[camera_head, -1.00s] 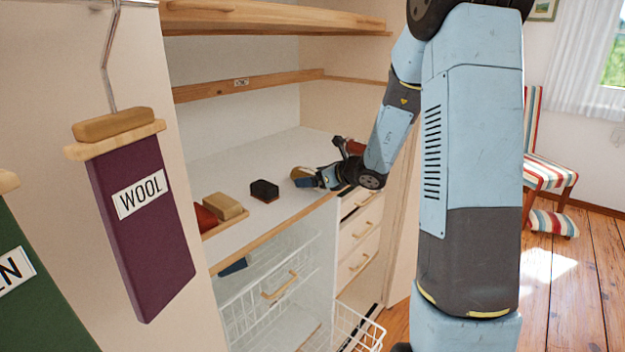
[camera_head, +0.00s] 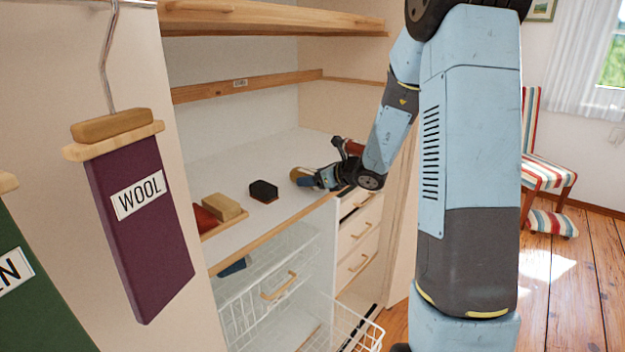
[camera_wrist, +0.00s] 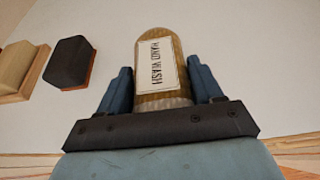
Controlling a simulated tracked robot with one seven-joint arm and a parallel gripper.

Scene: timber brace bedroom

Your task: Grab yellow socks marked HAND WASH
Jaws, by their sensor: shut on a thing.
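The yellow socks (camera_wrist: 158,62) show in the wrist view as a mustard-coloured roll with a white label reading HAND WASH. They lie between the two blue fingers of my gripper (camera_wrist: 160,88), which is shut on them. In the head view the socks (camera_head: 298,173) are a small tan shape at the tip of my gripper (camera_head: 304,179), over the white counter. The wrist view shows the white surface around them; I cannot tell whether they touch it.
On the counter (camera_head: 225,165) to the left are a black brush (camera_head: 263,190), a tan block (camera_head: 222,206) and a red item (camera_head: 204,220). A wooden shelf (camera_head: 280,18) hangs above. Wire baskets (camera_head: 268,270) are below. A purple WOOL hanger (camera_head: 140,215) is at left.

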